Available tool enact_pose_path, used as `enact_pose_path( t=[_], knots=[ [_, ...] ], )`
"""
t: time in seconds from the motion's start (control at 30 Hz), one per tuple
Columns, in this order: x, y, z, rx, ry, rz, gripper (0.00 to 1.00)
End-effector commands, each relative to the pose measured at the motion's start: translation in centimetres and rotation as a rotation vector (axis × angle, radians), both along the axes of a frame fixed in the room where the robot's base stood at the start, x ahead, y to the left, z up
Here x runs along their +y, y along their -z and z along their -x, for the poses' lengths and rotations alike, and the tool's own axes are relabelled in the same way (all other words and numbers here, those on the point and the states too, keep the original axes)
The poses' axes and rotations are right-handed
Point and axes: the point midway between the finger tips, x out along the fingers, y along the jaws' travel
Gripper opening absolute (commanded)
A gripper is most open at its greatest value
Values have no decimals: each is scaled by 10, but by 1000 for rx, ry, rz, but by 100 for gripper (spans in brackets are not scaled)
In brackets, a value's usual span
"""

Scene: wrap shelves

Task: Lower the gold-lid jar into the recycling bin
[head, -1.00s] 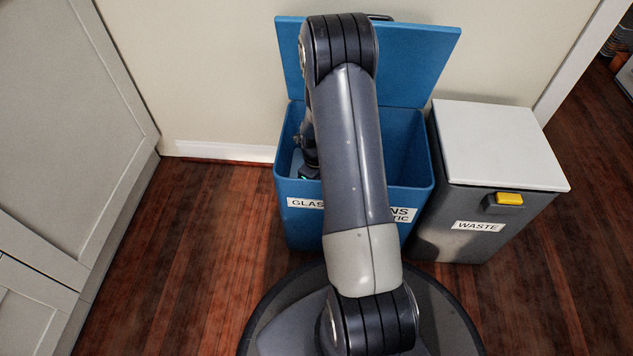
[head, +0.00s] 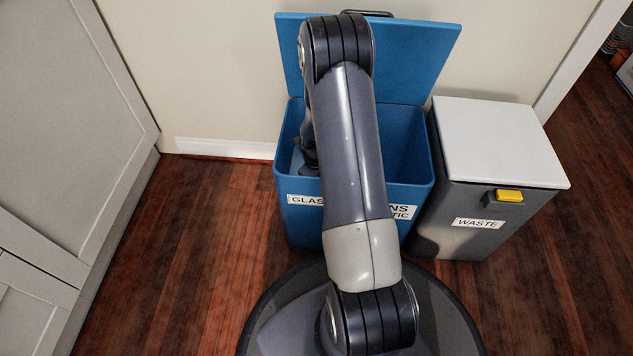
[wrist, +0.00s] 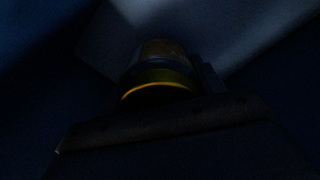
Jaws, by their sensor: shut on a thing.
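The recycling bin (head: 305,222) is blue, with its lid (head: 420,62) standing open against the wall. Its front has a GLASS label at left and a partly covered label at right. My arm reaches over and down into the left, GLASS side. My gripper (wrist: 165,72) is hidden in the bin in the head view. The wrist view is very dark; it shows the gripper shut on the gold-lid jar (wrist: 159,84), whose lid rim glints yellow. The jar's far end is hard to make out, and I cannot tell whether it touches the bottom.
A grey waste bin (head: 455,235) with a closed white lid (head: 497,143) and a yellow catch (head: 508,195) stands close on the right. A grey cabinet (head: 70,110) is at left. Bare wood floor lies between the cabinet and the blue bin.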

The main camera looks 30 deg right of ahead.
Motion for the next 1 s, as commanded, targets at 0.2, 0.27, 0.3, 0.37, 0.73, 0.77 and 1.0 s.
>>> enact_pose_path(
  t=[0.2, 0.27, 0.3, 0.37, 0.73, 0.77, 1.0],
  knots=[
    [0, 3, 0, 0, 0, 0, 37],
    [0, 4, 0, 0, 0, 0, 37],
    [0, 5, 0, 0, 0, 0, 37],
    [0, 6, 0, 0, 0, 0, 37],
    [0, 11, 0, 0, 0, 0, 37],
    [0, 12, 0, 0, 0, 0, 37],
    [0, 15, 0, 0, 0, 0, 37]
  ],
)
